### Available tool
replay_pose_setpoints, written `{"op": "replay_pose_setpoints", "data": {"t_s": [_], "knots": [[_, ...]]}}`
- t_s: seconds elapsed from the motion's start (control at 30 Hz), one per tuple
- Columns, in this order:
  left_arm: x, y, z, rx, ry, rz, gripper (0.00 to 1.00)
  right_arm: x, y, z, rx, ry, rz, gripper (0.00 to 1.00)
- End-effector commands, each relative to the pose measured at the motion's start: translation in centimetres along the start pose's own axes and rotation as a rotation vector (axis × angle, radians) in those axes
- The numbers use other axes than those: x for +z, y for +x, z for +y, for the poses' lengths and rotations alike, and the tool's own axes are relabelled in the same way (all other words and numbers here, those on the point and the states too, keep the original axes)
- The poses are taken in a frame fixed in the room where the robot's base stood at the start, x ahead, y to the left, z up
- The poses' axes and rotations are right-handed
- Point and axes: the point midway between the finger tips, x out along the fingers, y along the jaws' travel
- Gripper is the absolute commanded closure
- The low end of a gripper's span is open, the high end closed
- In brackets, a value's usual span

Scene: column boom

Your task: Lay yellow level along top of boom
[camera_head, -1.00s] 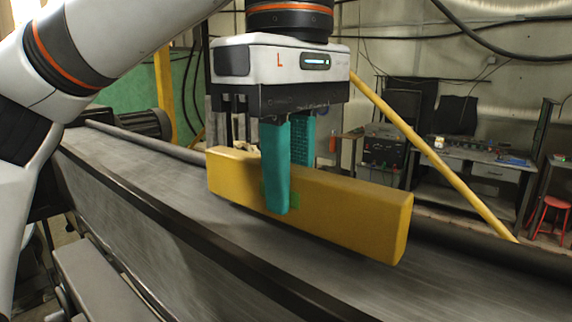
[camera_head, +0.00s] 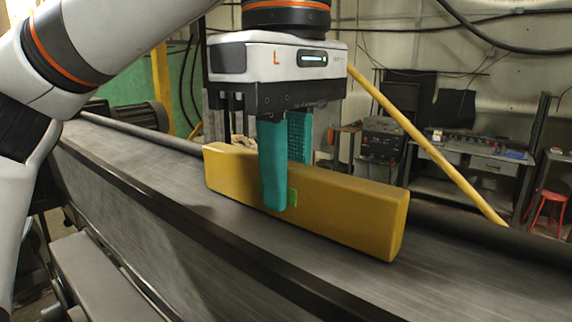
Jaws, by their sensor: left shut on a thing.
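The yellow level (camera_head: 335,209) is a long yellow bar, standing on its narrow edge over the grey top of the boom (camera_head: 180,205). It runs roughly along the boom, from the centre left to the lower right. My left gripper (camera_head: 283,175) has its teal fingers shut around the level, left of its middle, one finger on the near face and one behind. The level's underside is very close to the boom's top; I cannot tell whether it touches. My right gripper is not in view.
A dark raised edge (camera_head: 150,203) runs along the boom's near side. A yellow diagonal pole (camera_head: 430,148) stands behind the boom. A workbench (camera_head: 480,160) and a red stool (camera_head: 550,205) are at the back right. The boom's top is clear around the level.

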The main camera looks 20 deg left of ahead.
Motion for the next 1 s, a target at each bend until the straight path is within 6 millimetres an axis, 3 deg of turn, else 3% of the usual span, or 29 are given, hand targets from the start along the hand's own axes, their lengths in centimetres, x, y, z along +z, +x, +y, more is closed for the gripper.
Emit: {"op": "replay_pose_setpoints", "data": {"t_s": [0.4, 0.43, 0.57, 1.0], "knots": [[0.0, 0.28, 0.0, 0.0, 0.0, 0.001, 1.0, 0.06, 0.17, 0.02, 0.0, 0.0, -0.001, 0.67], [0.0, 0.28, 0.0, 0.0, 0.0, 0.001, 0.75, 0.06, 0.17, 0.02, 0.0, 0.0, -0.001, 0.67], [0.0, 0.28, 0.0, 0.0, 0.0, 0.001, 0.55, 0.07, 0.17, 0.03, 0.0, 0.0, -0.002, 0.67], [-0.01, 0.18, 0.0, 0.0, 0.0, 0.0, 0.55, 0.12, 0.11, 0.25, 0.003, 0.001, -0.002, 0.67]]}}
